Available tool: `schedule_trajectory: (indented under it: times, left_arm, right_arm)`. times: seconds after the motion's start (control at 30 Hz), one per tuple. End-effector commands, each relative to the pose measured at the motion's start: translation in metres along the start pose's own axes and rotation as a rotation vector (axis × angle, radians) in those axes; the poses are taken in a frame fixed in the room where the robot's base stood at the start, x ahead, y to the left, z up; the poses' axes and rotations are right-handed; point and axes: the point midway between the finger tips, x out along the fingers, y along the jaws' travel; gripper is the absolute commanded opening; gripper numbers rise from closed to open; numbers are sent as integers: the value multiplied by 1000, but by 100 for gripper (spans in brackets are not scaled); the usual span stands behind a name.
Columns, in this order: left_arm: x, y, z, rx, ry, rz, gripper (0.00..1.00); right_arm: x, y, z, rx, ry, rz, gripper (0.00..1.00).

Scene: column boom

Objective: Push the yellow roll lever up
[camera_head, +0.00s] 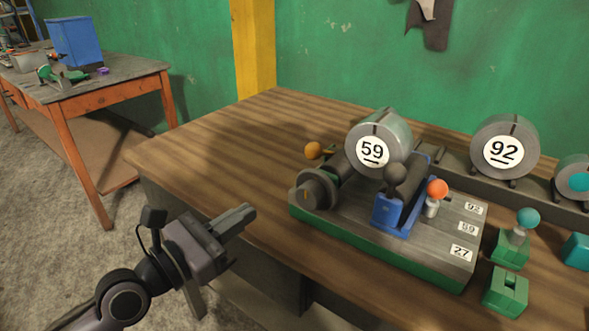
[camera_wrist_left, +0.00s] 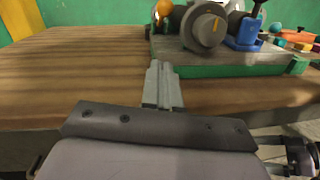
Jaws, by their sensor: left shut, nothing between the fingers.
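The yellow roll lever (camera_head: 313,150) has a yellow-orange ball at the back left of the machine, beside the grey roller; its short stem is partly hidden. In the left wrist view its ball (camera_wrist_left: 164,8) shows at the top edge. My left gripper (camera_head: 249,211) is shut and empty, in front of the table's near edge, to the lower left of the lever and apart from it. Its closed fingers (camera_wrist_left: 163,68) point toward the machine in the wrist view. My right gripper is not in view.
A roll marked 92 (camera_head: 505,146) stands behind right. The wooden tabletop (camera_head: 225,150) left of the machine is clear.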

Motion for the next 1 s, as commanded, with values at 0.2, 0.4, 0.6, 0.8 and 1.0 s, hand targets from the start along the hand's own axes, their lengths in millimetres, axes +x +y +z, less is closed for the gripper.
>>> schedule_trajectory:
  times: [0.2,0.4,0.6,0.8,1.0]
  left_arm:
    - [30,0,2,-3,-4,0,0]
    - [68,0,2,-3,-4,0,0]
    - [101,-1,1,-1,-3,-1,0]
    - [119,0,24,-2,-2,1,0]
    - [125,0,29,-2,-1,1,0]
  right_arm:
    - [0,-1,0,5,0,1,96]
    - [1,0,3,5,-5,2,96]
    - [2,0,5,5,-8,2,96]
    - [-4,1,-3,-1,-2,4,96]
    - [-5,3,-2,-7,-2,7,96]
